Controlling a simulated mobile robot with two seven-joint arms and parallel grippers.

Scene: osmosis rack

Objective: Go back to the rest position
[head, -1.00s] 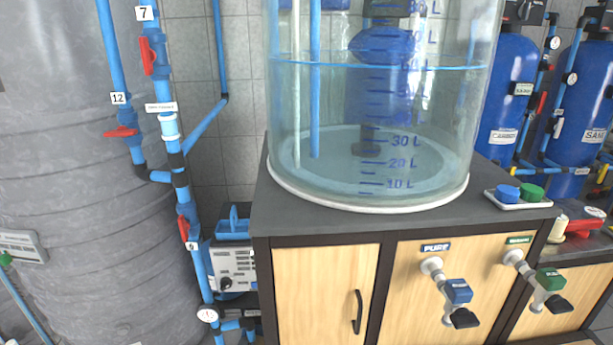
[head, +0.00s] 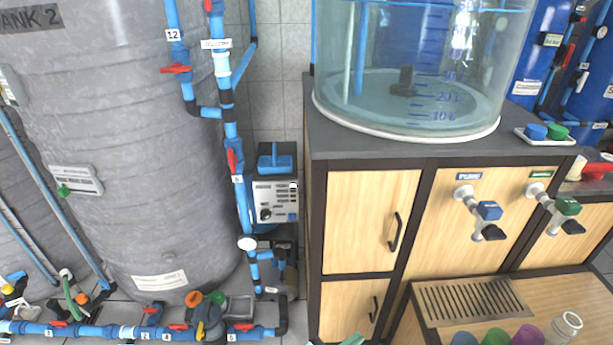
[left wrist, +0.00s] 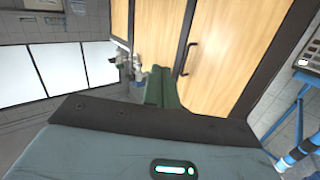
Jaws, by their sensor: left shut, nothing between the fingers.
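My left gripper (left wrist: 158,80) shows in the left wrist view with its green fingers together and nothing between them. Beyond it in that view are light wooden cabinet doors (left wrist: 213,50). In the head view only a small green tip of my left gripper (head: 353,340) shows at the bottom edge, in front of the cabinet (head: 370,225). My right gripper is not in view.
A clear water tank (head: 420,65) stands on the dark cabinet top. A large grey tank (head: 140,150) and blue pipes (head: 232,140) stand at left.

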